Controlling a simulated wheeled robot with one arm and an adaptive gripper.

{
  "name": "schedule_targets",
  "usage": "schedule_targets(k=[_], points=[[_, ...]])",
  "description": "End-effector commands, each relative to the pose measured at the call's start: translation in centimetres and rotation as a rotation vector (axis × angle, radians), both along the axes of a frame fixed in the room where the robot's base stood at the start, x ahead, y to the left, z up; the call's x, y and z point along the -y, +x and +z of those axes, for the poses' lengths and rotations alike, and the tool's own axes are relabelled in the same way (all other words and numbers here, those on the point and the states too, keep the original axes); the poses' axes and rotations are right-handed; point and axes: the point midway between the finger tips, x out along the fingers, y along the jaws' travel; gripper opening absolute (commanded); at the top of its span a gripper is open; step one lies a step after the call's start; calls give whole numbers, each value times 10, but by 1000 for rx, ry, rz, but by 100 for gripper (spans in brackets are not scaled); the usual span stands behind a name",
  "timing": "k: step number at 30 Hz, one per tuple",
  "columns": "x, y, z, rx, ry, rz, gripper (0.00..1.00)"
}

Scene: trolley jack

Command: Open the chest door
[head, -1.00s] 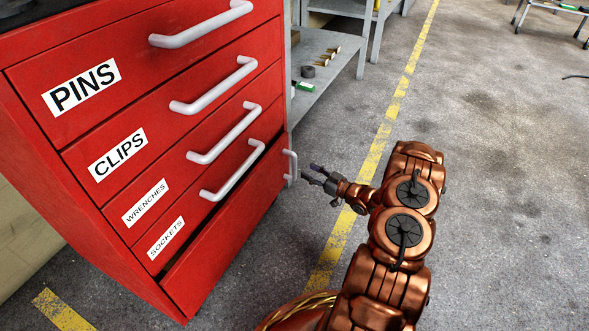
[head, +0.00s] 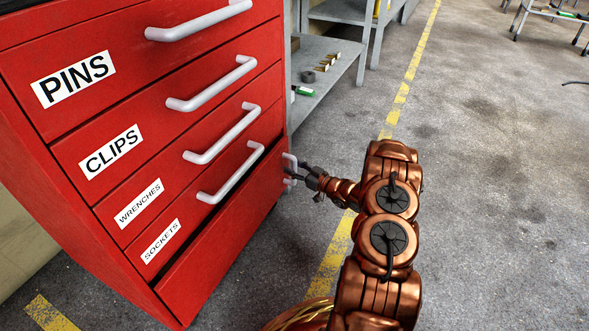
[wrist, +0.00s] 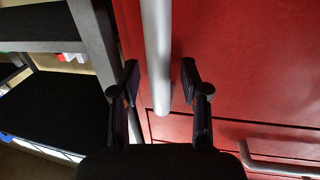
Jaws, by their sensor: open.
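The red chest (head: 70,205) stands at the left in the head view. Its door (head: 225,245) is the low red panel under the drawers, with a dark gap along its top edge. The door's light grey upright handle (head: 290,160) is near its right edge and partly hidden by my fingers. My gripper (head: 289,175) is at this handle. In the wrist view, the handle (wrist: 157,45) runs between the two spread fingers of my gripper (wrist: 158,84), with a gap visible on the right side; contact on the left cannot be told.
Drawers labelled PINS, CLIPS, WRENCHES and SOCKETS (head: 160,240) have bars sticking out above the door; one drawer handle (wrist: 275,168) shows in the wrist view. A grey shelf bench (head: 325,75) stands behind the chest.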

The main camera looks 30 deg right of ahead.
Motion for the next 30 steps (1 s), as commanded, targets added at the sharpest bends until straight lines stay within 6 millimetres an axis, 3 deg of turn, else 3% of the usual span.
schedule_targets(k=[2, 15, 30], points=[[0, 0, 0, 0, 0, 0, 43], [0, 0, 0, 0, 0, 1, 0], [0, -1, 0, 0, 0, 0, 0]])
